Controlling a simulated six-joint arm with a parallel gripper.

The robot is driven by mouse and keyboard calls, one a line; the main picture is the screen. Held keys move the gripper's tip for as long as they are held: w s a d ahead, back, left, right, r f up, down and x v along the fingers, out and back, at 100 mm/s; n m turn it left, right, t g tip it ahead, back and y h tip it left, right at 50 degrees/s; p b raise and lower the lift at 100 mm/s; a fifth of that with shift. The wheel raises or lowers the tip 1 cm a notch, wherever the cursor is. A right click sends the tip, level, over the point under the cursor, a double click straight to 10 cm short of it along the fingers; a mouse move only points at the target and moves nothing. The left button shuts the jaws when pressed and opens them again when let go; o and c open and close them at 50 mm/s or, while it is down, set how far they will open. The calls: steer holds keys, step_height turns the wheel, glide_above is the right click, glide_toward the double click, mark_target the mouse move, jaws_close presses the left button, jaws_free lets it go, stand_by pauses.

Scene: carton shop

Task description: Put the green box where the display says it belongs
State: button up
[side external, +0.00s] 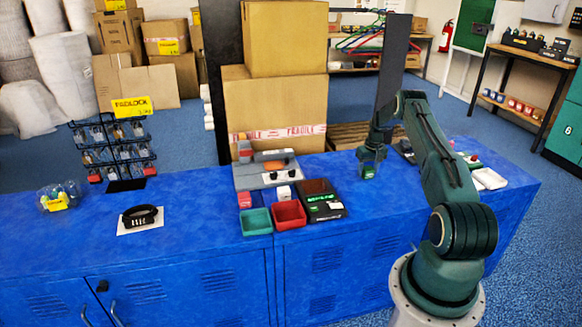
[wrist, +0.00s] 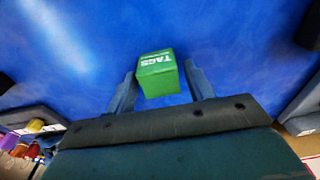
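The green box (wrist: 157,75), with white "TAGS" lettering, is between the fingers of my gripper (wrist: 160,85) in the wrist view. The fingers are spread on both sides of it, with a gap at the right; I cannot tell if the left finger touches. In the side view the green box (side external: 369,172) is low at my gripper (side external: 371,160), at the blue bench top. The black display unit (side external: 322,205) shows green text too small to read. A red tray (side external: 289,216) and a teal tray (side external: 257,222) stand left of it; both look empty.
A grey machine (side external: 262,176) stands behind the trays, with a small red box (side external: 245,200) and a white box (side external: 284,192) near it. A dark post (side external: 392,65) rises behind my gripper.

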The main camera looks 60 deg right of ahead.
mark_target(368, 169)
steer(key=c, duration=0.8)
steer(key=shift+r, duration=0.2)
step_height(368, 169, up, 20)
steer(key=shift+f, duration=0.15)
stand_by(0.5)
